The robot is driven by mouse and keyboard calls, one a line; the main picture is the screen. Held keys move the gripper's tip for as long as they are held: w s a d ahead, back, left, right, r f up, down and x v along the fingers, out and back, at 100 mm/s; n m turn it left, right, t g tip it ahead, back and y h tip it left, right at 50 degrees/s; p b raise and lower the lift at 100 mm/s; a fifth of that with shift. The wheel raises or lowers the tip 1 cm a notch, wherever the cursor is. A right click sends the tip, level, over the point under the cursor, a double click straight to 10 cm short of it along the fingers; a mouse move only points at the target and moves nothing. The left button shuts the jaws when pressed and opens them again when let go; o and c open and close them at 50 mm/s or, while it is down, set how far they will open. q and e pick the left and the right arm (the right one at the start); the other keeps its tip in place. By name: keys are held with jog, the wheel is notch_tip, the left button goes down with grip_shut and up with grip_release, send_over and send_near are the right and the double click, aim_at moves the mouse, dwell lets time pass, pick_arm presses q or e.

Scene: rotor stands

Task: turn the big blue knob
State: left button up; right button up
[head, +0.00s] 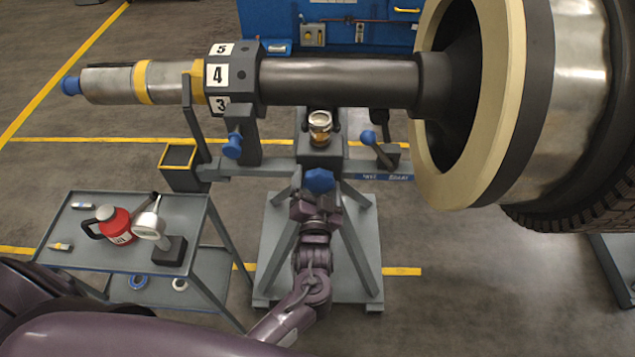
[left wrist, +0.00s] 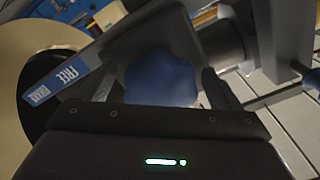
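The big blue knob (head: 320,180) sits on the front of the stand's crossbar, below the shaft. My left gripper (head: 318,203) is right in front of it, reaching up from below. In the left wrist view the blue knob (left wrist: 160,78) lies between the two spread fingers (left wrist: 160,90). A narrow gap shows on its left side, and the right finger is very near its edge. The fingers look open around the knob; contact is hard to see. The fingertips are partly hidden in the head view. My right gripper is not in view.
A long shaft (head: 335,82) with a large rotor (head: 525,90) lies above the stand (head: 270,240). A grey cart (head: 75,240) with a red can (head: 114,226) stands left.

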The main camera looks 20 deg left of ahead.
pick_arm(q)
jog(key=b+v, duration=0.1)
jog(key=v, duration=0.6)
jog(key=shift+s, duration=0.4)
jog(key=shift+d, duration=0.1)
jog(key=s+a+f+m+g+h, duration=0.15)
jog(key=s+f+g, duration=0.35)
jog(key=f, duration=1.1)
jog(key=s+f+g+h, duration=0.3)
jog(key=s+f, duration=0.3)
jog(key=f, duration=1)
jog(key=s+a+f+n+g, duration=0.1)
jog(key=s+f, duration=0.3)
jog(key=s, duration=0.4)
jog(key=s+a+f+g, duration=0.4)
jog(key=s+f, duration=0.1)
jog(key=s, duration=0.2)
jog(key=s+a+f+n+g, duration=0.1)
jog(key=s+a+f+g, duration=0.2)
jog(key=s+f, duration=0.2)
jog(key=s, duration=0.3)
jog(key=shift+s+n, duration=0.35)
jog(key=shift+s, duration=0.05)
jog(key=shift+h, duration=0.25)
